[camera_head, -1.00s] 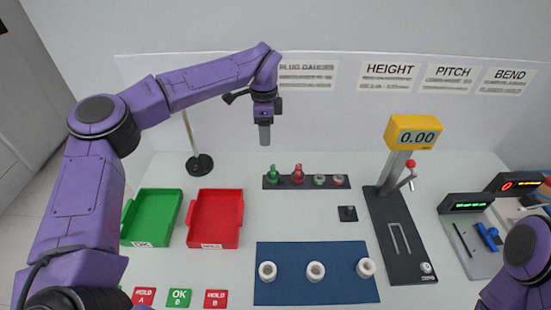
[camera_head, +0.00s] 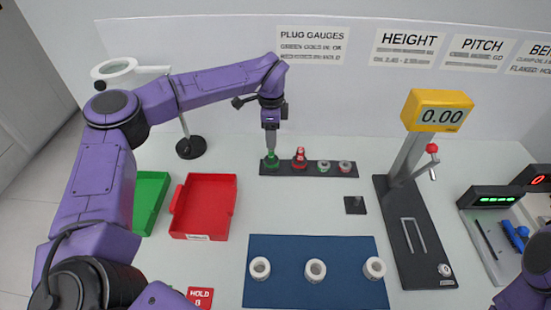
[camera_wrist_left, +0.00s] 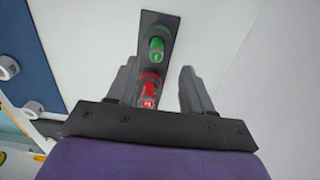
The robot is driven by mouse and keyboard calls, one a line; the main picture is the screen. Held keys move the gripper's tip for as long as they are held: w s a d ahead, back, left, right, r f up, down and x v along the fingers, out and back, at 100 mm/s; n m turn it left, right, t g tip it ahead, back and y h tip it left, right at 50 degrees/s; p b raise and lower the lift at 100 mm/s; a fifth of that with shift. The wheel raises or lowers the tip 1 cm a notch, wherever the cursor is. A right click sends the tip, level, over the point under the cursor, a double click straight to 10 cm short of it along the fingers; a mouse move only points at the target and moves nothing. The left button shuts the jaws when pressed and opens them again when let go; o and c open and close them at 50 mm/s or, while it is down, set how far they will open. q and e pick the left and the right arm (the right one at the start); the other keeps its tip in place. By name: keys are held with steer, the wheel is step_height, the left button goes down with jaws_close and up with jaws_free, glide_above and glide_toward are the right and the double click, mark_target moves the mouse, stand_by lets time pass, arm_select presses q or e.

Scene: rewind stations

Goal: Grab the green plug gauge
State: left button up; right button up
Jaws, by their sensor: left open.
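The green plug gauge (camera_head: 272,161) stands upright at the left end of a dark rack (camera_head: 312,170) at the back of the table. It also shows in the left wrist view (camera_wrist_left: 156,48). The red plug gauge (camera_head: 299,160) stands just right of it, and shows in the wrist view (camera_wrist_left: 149,90) too. My left gripper (camera_head: 270,148) points down just above the green gauge, with nothing held. In the wrist view its fingers (camera_wrist_left: 158,70) are apart, with the red gauge appearing between them and the green gauge just beyond the tips. My right gripper is out of view.
A red tray (camera_head: 207,207) and a green tray (camera_head: 150,195) lie to the left. A blue mat (camera_head: 315,290) with white rings is in front. A height gauge (camera_head: 410,165) stands right.

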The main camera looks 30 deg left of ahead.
mark_target(272, 150)
arm_select(q)
steer(key=shift+s+f, duration=0.1)
steer(key=shift+f, duration=0.35)
steer(key=shift+f+p, duration=0.4)
steer(key=shift+p, duration=0.05)
step_height(272, 150, down, 4)
steer(key=shift+f+p, duration=0.15)
steer(key=shift+p, duration=0.85)
steer(key=shift+f, duration=0.3)
jaws_close()
